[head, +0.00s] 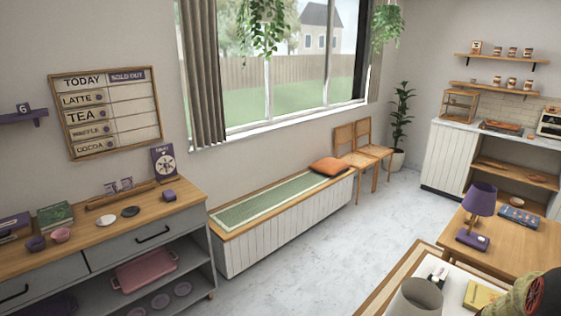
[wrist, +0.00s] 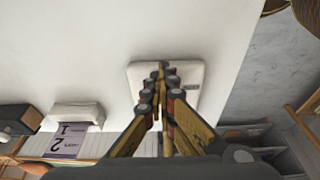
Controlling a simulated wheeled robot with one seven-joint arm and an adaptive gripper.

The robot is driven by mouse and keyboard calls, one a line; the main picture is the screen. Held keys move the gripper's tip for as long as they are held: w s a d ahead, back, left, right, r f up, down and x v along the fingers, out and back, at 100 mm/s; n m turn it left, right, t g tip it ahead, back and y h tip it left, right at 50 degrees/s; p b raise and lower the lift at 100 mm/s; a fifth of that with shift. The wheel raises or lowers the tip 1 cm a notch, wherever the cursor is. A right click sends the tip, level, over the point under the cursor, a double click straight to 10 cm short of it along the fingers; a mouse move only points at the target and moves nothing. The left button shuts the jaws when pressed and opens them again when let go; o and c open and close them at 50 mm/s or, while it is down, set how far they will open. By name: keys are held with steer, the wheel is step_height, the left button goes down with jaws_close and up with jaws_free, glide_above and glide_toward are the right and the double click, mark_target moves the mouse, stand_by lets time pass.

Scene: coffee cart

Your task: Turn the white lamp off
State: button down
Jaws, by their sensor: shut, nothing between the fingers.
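A pale lampshade (head: 415,298), which looks like the white lamp's, shows at the bottom edge of the head view; whether it is lit I cannot tell. My gripper (wrist: 161,72) is shut and empty in the wrist view. Its fingertips are over a white rounded slab (wrist: 138,76) on a broad white surface, and hide the slab's middle. The slab may be the lamp's base; no switch shows clearly, and I cannot tell whether the fingertips touch it. A purple lamp (head: 480,199) stands on a wooden table to the right.
A yellow item (head: 481,296) lies near the pale lampshade in the head view. The wooden table (head: 530,240) also holds a dark, colourful flat item (head: 518,216). In the wrist view, a white block (wrist: 76,112) and a purple-and-white numbered card (wrist: 72,141) are at lower left.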

step_height(320, 180, up, 6)
steer(key=p, duration=0.3)
steer(key=shift+s, duration=0.1)
stand_by(0.3)
